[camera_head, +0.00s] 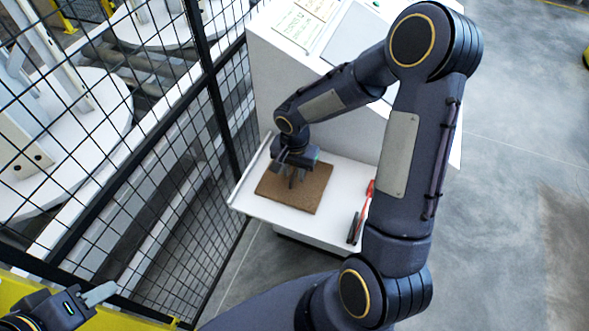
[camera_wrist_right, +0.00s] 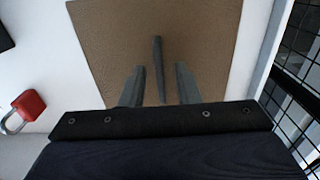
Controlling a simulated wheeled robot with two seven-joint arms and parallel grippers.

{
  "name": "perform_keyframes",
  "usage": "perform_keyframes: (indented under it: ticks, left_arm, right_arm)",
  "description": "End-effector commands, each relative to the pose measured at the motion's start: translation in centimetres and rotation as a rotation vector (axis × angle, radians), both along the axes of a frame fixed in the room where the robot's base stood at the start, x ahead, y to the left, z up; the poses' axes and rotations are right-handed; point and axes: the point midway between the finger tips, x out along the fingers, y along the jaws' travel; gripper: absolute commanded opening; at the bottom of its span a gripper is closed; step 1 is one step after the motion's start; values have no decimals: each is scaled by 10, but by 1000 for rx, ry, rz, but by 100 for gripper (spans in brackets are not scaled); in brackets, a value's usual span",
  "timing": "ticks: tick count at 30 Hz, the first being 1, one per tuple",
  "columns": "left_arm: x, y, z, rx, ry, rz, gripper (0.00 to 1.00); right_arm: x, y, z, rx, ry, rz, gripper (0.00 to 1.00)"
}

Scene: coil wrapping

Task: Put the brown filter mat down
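The brown filter mat (camera_head: 310,195) lies flat on, or very close to, the white shelf (camera_head: 252,205) in the head view. It fills the upper middle of the right wrist view (camera_wrist_right: 205,40). My right gripper (camera_head: 293,180) points down at the mat's upper part. In the wrist view its two grey fingers (camera_wrist_right: 158,85) stand apart over the mat. A dark grey upright bar shows between them; I cannot tell what it is. Whether the fingertips touch the mat is unclear. My left gripper (camera_head: 98,294) is at the lower left, far from the mat, its fingers too small to judge.
A red tool (camera_head: 368,190) and a dark item (camera_head: 354,228) lie on the shelf right of the mat. A red padlock-like object (camera_wrist_right: 28,105) shows in the wrist view. A black mesh fence (camera_head: 215,95) stands close on the left. A white cabinet (camera_head: 275,75) rises behind the shelf.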

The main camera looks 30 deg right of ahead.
Motion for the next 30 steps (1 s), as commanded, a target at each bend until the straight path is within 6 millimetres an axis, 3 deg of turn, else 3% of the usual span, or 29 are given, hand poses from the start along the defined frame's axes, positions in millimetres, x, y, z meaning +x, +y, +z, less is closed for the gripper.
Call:
perform_keyframes:
  ticks: [5, 18, 24, 27, 30]
  left_arm:
    - [0, 0, 3, 0, 0, 0, 36]
    - [0, 0, -8, 0, 0, 0, 36]
    - [0, 0, -9, 0, 0, 0, 36]
    - [0, 0, -9, 0, 0, 0, 36]
    - [0, 0, -9, 0, 0, 0, 36]
  right_arm:
    - [1, 0, 7, -1, -3, -1, 29]
    - [1, 0, 95, 0, -6, -1, 29]
    - [0, 0, 118, 0, -3, 0, 29]
    - [-6, -1, 128, 7, -15, 20, 29]
    - [-26, -4, 145, 32, -57, 86, 29]
